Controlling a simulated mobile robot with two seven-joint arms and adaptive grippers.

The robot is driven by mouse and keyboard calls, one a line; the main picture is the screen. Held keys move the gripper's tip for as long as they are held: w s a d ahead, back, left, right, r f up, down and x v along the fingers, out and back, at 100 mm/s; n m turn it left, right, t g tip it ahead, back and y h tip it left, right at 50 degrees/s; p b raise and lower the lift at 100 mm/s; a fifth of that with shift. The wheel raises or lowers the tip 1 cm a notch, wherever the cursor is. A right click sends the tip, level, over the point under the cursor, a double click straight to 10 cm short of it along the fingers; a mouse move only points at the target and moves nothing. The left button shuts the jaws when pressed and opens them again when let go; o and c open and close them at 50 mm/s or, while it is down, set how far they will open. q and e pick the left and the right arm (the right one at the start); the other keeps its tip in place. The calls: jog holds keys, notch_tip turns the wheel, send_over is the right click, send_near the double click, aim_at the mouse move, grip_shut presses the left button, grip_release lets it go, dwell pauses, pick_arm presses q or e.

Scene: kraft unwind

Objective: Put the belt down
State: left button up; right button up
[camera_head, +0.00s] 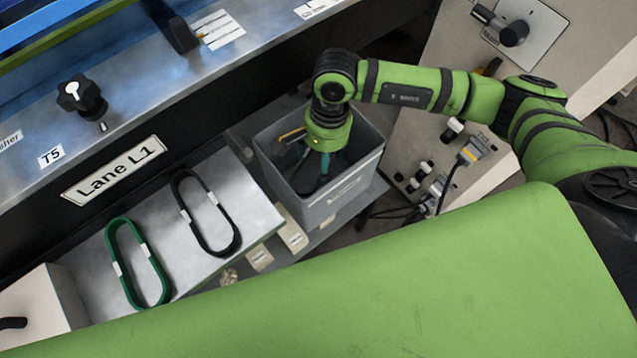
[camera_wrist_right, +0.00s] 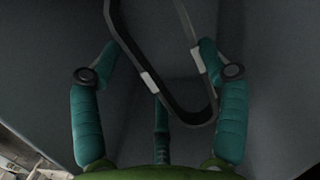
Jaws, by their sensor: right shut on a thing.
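My right gripper (camera_head: 312,172) reaches down into a grey bin (camera_head: 345,190), its teal fingers below the rim. The right wrist view shows the gripper (camera_wrist_right: 155,75) around a dark belt (camera_wrist_right: 135,55) with white tags, a long loop hanging between the fingers. The fingers are shut on this belt, inside the bin's grey walls. Exact finger contact is hard to see in the dim light. Two other belts lie flat on the metal shelf: a black belt (camera_head: 176,200) and a green belt (camera_head: 112,250), each with white tags. My left gripper is not in view.
The "Lane L1" label (camera_head: 115,167) is on the dark machine edge behind the shelf (camera_head: 160,235). A black knob (camera_head: 82,97) stands above it. A beige control panel (camera_head: 425,150) with plugs and cables stands right of the bin. The bin's walls closely surround the right gripper.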

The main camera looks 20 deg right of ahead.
jog(key=shift+y, duration=0.5)
jog(key=v, duration=0.4)
jog(key=shift+s+a+r, duration=0.1)
jog(key=shift+s+a, duration=0.1)
jog(key=shift+a, duration=0.05)
jog(key=shift+d+r, duration=0.1)
jog(key=shift+w+d+f+p+x, duration=0.1)
jog(key=shift+w+d+p+x, duration=0.2)
jog(key=shift+x, duration=1.3)
jog(key=shift+w+d+f+p+x, duration=0.1)
jog(key=shift+d+x, duration=0.25)
jog(key=shift+x, duration=1.2)
jog(key=shift+w+d+f+p+x, duration=0.1)
jog(key=shift+d+p+x, duration=0.2)
jog(key=shift+x, duration=1.3)
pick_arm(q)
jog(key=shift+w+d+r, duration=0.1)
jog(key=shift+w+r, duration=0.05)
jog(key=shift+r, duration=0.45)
